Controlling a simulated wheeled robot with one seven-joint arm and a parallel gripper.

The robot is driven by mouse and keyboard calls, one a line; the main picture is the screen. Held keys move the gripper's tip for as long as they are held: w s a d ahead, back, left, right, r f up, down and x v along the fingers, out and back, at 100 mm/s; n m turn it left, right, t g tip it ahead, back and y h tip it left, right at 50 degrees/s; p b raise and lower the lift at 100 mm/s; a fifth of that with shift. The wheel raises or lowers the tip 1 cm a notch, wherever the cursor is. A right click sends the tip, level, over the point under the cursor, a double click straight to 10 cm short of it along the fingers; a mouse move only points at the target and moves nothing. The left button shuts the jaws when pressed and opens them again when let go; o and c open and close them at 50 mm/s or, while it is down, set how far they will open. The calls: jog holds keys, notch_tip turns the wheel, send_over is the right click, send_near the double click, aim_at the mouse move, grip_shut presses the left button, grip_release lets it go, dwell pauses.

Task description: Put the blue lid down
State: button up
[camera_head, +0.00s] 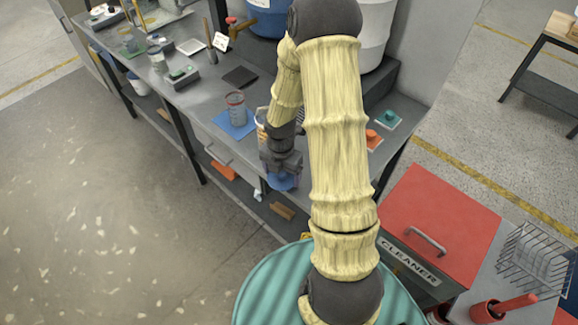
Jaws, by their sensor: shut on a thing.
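My gripper (281,171) points down near the front edge of the grey workbench (205,88), in the middle of the view. It is shut on the blue lid (283,183), which shows just below the fingers. The gripper hides part of the lid. The lid appears to be held in the air by the bench front; I cannot tell its exact height or whether it overlaps the bench top.
A clear cup (236,108) stands on a blue mat (233,127). An orange-capped item (372,137) and a teal-capped item (389,117) sit to the right. A dark flat pad (240,77) lies further back. A red-topped cleaner cabinet (440,210) stands lower right.

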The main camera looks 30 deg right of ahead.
jog(key=d, duration=0.1)
jog(key=w+d+p, duration=0.1)
jog(key=d, duration=0.1)
jog(key=shift+w+r, duration=0.1)
jog(key=shift+f, duration=0.4)
jog(key=shift+f, duration=0.1)
jog(key=o, duration=0.9)
notch_tip(320, 180, up, 12)
jog(key=shift+p, duration=0.4)
